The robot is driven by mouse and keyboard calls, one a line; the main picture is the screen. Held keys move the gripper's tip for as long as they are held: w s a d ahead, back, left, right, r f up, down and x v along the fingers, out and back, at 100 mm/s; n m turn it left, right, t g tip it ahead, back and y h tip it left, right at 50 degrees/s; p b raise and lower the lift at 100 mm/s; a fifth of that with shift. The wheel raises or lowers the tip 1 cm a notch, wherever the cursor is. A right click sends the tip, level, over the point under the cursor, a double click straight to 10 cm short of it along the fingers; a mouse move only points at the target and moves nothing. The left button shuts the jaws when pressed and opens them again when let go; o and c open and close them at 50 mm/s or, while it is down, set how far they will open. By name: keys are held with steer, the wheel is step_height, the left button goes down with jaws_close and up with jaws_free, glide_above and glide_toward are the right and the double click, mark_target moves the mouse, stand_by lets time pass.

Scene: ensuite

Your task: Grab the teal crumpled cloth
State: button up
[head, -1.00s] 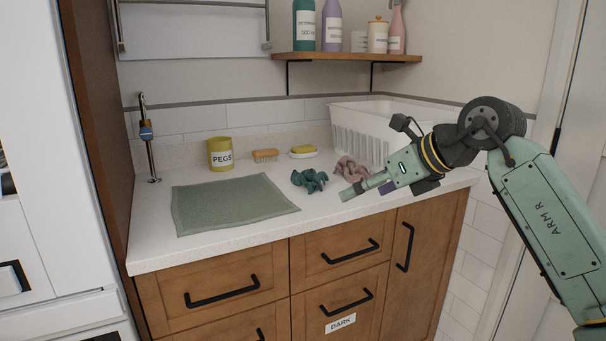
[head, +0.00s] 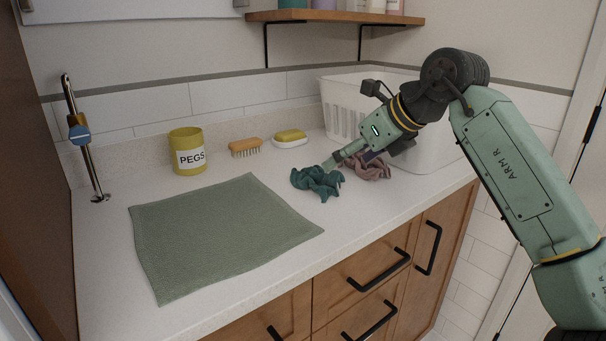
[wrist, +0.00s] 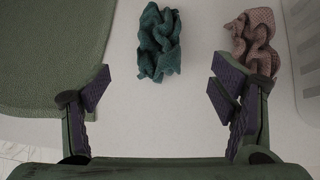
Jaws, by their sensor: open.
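The teal crumpled cloth (head: 317,182) lies on the white counter, right of the flat green mat. In the wrist view the teal cloth (wrist: 159,42) sits ahead of my fingers, roughly midway between them and apart from both. My gripper (wrist: 158,92) is open and empty, with its purple finger pads spread wide. In the head view my gripper (head: 334,163) reaches in from the right, its tip close to the teal cloth. I cannot tell the exact height of the tip there.
A pink crumpled cloth (head: 372,166) lies just right of the teal one, with a white basket (head: 342,112) behind. The green mat (head: 220,235) lies at left. A yellow pegs tin (head: 187,152), a brush (head: 245,148) and a soap dish (head: 290,141) stand along the back.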

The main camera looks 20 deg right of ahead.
mark_target(324, 173)
steer(key=x, duration=0.5)
steer(key=shift+a+f+p, duration=0.1)
steer(key=shift+p, duration=0.2)
steer(key=shift+p+x, duration=0.75)
steer(key=shift+x, duration=1.95)
steer(key=shift+w+a, duration=0.1)
steer(key=shift+a, duration=0.05)
steer(key=shift+c, duration=0.6)
steer(key=shift+r, duration=0.25)
steer(key=c, duration=1.1)
